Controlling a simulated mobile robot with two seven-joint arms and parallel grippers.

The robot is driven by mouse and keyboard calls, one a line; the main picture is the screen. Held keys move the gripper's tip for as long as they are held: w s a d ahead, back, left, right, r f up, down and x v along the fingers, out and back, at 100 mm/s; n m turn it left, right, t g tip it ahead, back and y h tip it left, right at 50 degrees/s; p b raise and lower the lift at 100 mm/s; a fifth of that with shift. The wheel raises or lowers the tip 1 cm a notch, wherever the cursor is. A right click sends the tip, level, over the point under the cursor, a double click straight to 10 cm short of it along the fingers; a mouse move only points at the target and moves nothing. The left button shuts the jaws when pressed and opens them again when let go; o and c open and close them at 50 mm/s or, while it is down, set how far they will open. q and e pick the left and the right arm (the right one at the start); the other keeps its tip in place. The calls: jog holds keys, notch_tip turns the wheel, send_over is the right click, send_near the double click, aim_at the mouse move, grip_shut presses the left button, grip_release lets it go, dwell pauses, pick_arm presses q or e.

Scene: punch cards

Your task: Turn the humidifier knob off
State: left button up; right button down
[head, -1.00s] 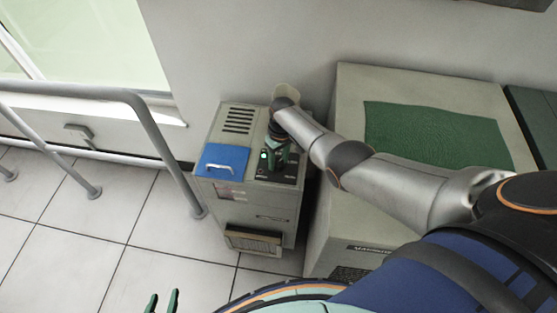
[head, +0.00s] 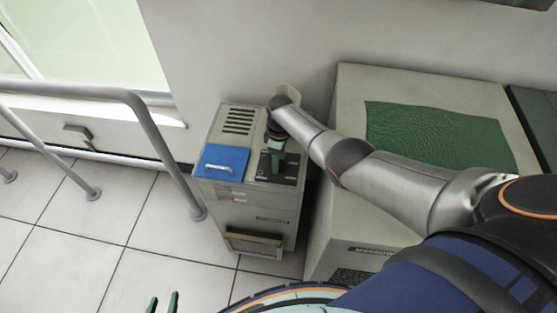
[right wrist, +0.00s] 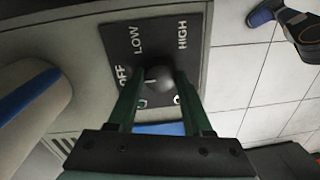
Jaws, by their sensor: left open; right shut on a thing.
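The humidifier (head: 237,212) is a grey-beige box on the floor with a blue lid and a black control panel (head: 289,172) on top. In the right wrist view the panel (right wrist: 193,62) reads OFF, LOW and HIGH around a dark round knob (right wrist: 158,78). A small light mark on the knob lies on its OFF side. My right gripper (head: 275,170) reaches down onto the panel; its green fingers (right wrist: 160,88) are shut on the knob, one on each side. My left gripper (head: 162,303) is open and empty at the bottom edge of the head view, far from the humidifier.
A large beige cabinet (head: 341,195) with a green top mat (head: 430,140) stands just right of the humidifier, with a narrow gap between. A grey metal railing (head: 160,135) stands to the left. The tiled floor (head: 90,260) in front is clear.

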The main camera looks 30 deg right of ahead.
dwell(0.3)
jog(key=shift+c, duration=1.6)
grip_release()
notch_tip(320, 180, up, 12)
jog(key=p, duration=0.4)
jog(key=shift+w+d+r+p, duration=0.25)
jog(key=shift+p, duration=0.1)
